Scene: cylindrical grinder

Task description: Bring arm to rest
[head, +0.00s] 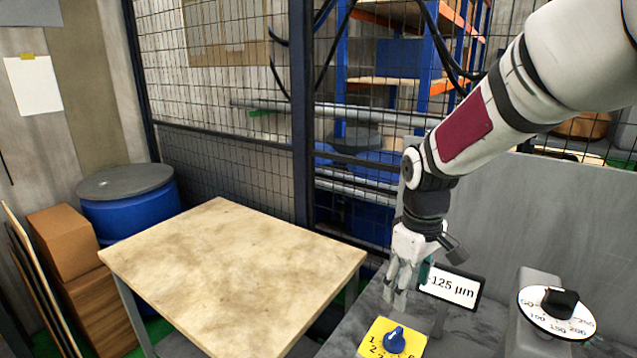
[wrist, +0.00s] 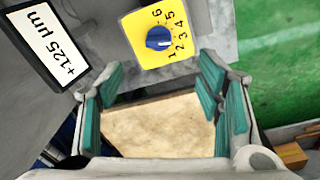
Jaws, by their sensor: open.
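My gripper (head: 398,290) hangs from my arm at the right of the head view, pointing down above the grey machine top. In the wrist view my gripper (wrist: 158,92) is open and empty, its teal finger pads spread apart. A yellow plate with a blue knob (head: 394,338) lies just below it in the head view, apart from the fingers. The blue knob (wrist: 159,38) also shows beyond the fingertips in the wrist view, with numbers around it. A display sign reading +125 µm (wrist: 50,43) stands beside the plate; in the head view the sign (head: 452,286) is right behind my gripper.
A white dial with a black knob (head: 558,310) sits right of the sign. A wooden-topped table (head: 230,270) is bare at the left. A blue barrel (head: 130,205) and brown boxes (head: 66,243) stand beyond it. A mesh fence (head: 225,100) closes the back.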

